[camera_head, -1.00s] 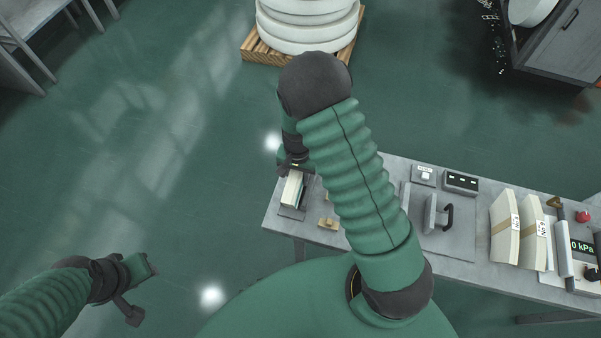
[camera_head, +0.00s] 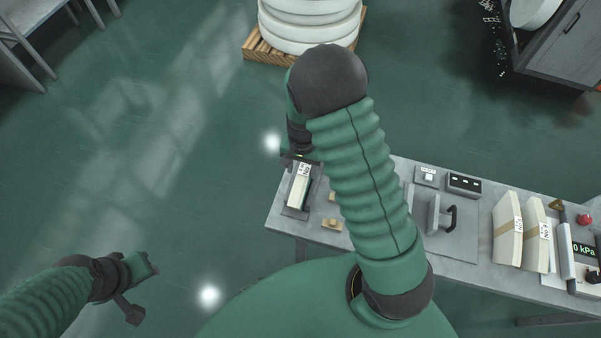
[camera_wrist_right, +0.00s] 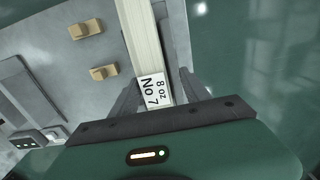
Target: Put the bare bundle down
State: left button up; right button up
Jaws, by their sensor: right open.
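The bare bundle (camera_head: 298,190) is a slim cream stack with no band, on a dark plate at the table's left end in the head view. In the right wrist view the bundle (camera_wrist_right: 148,45) runs up from between my fingers, with a label reading "8 oz No 7". My right gripper (camera_wrist_right: 157,82) is open, one finger on each side of the bundle's labelled end. In the head view the right gripper (camera_head: 300,158) is at the bundle's far end, partly hidden by my wrist. My left gripper (camera_head: 145,285) hangs over the floor at lower left, its jaw opening unclear.
Two tan blocks (camera_head: 332,224) lie right of the bundle. A plate with a dark handle (camera_head: 449,216), banded bundles (camera_head: 507,230) and a pressure display (camera_head: 583,247) stand farther right on the table (camera_head: 385,258). White rolls (camera_head: 310,25) sit on a pallet beyond.

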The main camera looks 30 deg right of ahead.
jog(key=r, duration=0.2)
jog(key=d+r, duration=0.1)
jog(key=r, duration=0.5)
jog(key=shift+s+d+r, duration=0.1)
jog(key=shift+d+r, duration=0.1)
jog(key=shift+d, duration=0.15)
pick_arm(q)
jog(key=shift+w+d, duration=0.1)
jog(key=shift+d, duration=0.75)
pick_arm(e)
jog(key=s+a+r+n+t, duration=0.2)
jog(key=s+a+r+n, duration=0.1)
jog(key=s+a+n, duration=0.4)
jog(key=shift+s+a+r+n+t, duration=0.15)
jog(key=shift+s+a+n+t, duration=0.2)
jog(key=shift+s+n, duration=0.9)
